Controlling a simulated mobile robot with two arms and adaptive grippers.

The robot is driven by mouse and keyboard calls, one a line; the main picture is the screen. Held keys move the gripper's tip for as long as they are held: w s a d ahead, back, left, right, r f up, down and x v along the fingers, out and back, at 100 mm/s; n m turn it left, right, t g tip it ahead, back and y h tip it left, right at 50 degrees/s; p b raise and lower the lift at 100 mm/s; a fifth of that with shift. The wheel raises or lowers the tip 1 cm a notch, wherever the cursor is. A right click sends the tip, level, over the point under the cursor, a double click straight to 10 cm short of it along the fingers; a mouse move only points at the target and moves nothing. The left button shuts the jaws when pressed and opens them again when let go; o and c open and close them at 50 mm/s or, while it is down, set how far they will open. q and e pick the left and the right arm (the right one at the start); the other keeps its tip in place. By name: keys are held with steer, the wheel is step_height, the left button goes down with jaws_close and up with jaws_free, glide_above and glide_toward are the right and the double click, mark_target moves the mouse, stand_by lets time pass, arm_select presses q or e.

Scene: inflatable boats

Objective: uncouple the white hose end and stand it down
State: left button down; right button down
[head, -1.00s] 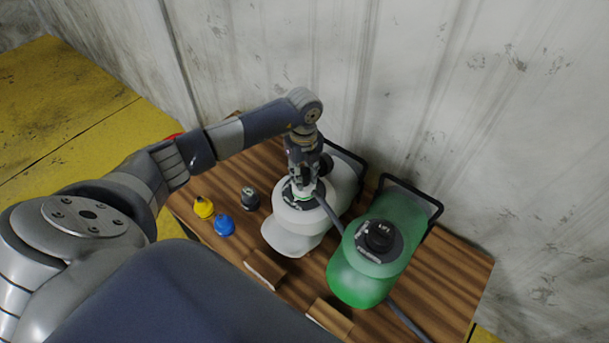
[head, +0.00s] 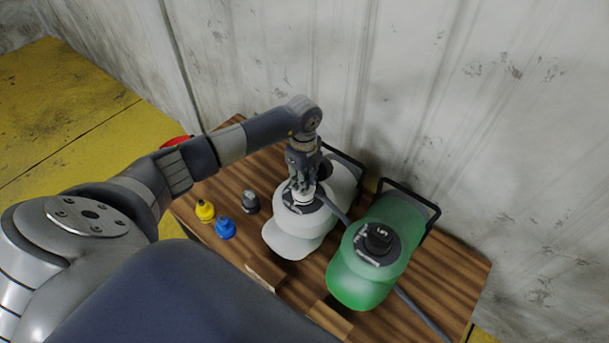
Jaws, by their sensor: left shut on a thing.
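A white foot pump (head: 291,238) stands on the wooden table, with a dark round plate on its top. My left gripper (head: 302,190) points down over that plate and is shut on the white hose end (head: 303,198), which sits at the plate. The fingers hide much of the hose end, so I cannot tell whether it is still locked in its port. A grey hose (head: 337,211) runs from there down to the right, behind the green pump (head: 358,285). My right gripper is not in view.
Yellow (head: 205,211), blue (head: 225,229) and dark grey (head: 250,202) fittings stand left of the white pump. Wooden blocks (head: 264,275) lie at the table's front. A red object (head: 175,141) shows behind my arm. A streaked wall closes off the back.

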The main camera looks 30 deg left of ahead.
arm_select(q)
steer(key=shift+w+r+p, duration=0.1)
steer(key=shift+r+p, duration=0.35)
steer(key=shift+r, duration=0.2)
stand_by(0.4)
steer(key=shift+r+p, duration=1.8)
steer(key=shift+r, duration=0.5)
steer(key=shift+d+f, duration=0.1)
